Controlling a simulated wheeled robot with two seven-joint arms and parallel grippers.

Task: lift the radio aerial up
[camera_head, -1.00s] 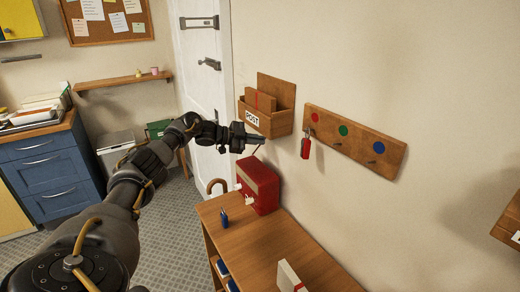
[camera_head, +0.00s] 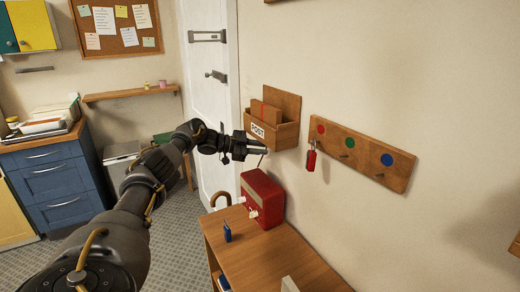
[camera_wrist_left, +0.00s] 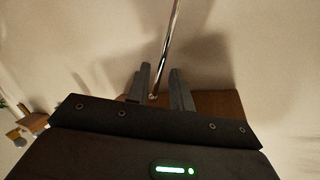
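The red radio (camera_head: 263,197) with pale knobs stands at the back of the wooden bench, against the wall. Its thin aerial (camera_head: 261,160) shows as a short dark line above it, below my left gripper (camera_head: 262,150). In the left wrist view the aerial (camera_wrist_left: 171,45) is a shiny metal rod, slanting up to the right. There it passes between the two fingers of my left gripper (camera_wrist_left: 160,75), with a gap showing on both sides. The fingers are apart. My right gripper is not in view.
A wooden post box (camera_head: 276,132) hangs on the wall just behind my left gripper. A hook board (camera_head: 362,155) with a red tag (camera_head: 311,160) hangs to its right. A small blue object (camera_head: 227,232) stands on the bench (camera_head: 275,262) in front of the radio.

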